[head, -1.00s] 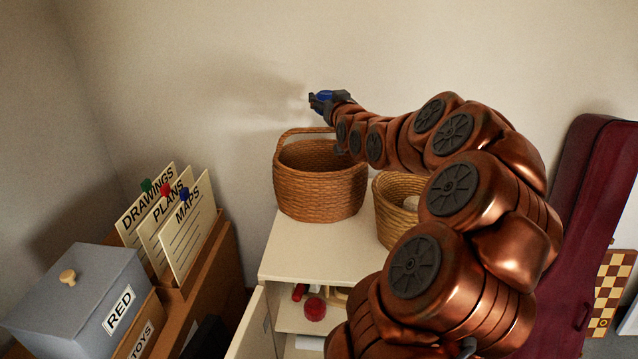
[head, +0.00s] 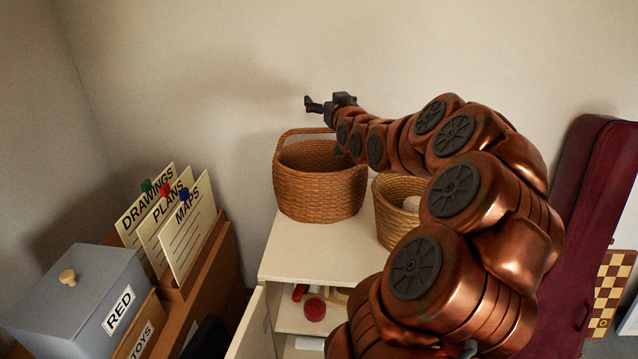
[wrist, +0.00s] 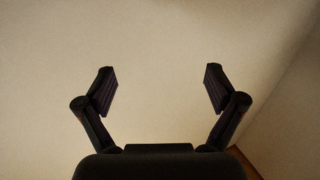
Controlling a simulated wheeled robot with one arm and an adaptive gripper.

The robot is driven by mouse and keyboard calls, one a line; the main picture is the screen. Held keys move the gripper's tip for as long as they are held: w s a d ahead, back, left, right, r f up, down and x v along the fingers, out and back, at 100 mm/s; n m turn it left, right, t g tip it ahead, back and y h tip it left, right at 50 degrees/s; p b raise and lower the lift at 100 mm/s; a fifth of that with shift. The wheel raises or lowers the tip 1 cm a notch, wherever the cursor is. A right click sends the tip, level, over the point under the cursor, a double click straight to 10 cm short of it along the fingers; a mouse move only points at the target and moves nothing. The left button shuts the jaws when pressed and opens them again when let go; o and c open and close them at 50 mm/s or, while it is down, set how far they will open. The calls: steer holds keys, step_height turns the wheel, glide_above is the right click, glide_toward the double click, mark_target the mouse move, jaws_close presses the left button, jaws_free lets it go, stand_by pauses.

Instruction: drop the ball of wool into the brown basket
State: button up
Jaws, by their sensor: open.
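The brown basket (head: 318,195) stands on the cream cabinet top, with its handle arched at the back. My gripper (head: 314,104) is above the back of the basket, pointing left. In the wrist view my gripper (wrist: 160,85) has its two fingers spread wide with nothing between them.
A lighter wicker basket (head: 388,218) with a pale object in it stands to the right, partly behind my arm. The cabinet top (head: 325,258) is bare in front. Card files (head: 187,230) and a grey box (head: 85,295) stand at left. A wall is behind.

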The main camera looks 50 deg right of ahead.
steer(key=v, duration=1.1)
steer(key=shift+s+a, duration=0.15)
steer(key=shift+s, duration=0.2)
steer(key=w+a+f+n+g+y+p, duration=0.1)
steer(key=w+a+f+g+y, duration=0.15)
steer(key=a, duration=0.35)
steer(key=w+a+f+n+g+y+p, duration=0.1)
steer(key=a+f+y, duration=0.1)
steer(key=a+f, duration=0.25)
steer(key=s+a+f+n+g+y+p, duration=0.1)
steer(key=s+a+f+g+y, duration=0.15)
steer(key=a, duration=0.45)
steer(key=s+a+f+n+g+y+p, duration=0.1)
steer(key=a+f+g, duration=0.15)
steer(key=a, duration=0.45)
steer(key=s+a+n+g+p, duration=0.1)
steer(key=s+a+g+p, duration=0.1)
steer(key=s+a+g, duration=0.2)
steer(key=s+a+f+g+p, duration=0.1)
steer(key=s+a+g, duration=0.4)
steer(key=s, duration=1.5)
steer(key=a, duration=0.5)
steer(key=shift+a+n+y+p, duration=0.35)
steer(key=shift+a+n+y, duration=0.05)
steer(key=shift+f, duration=0.1)
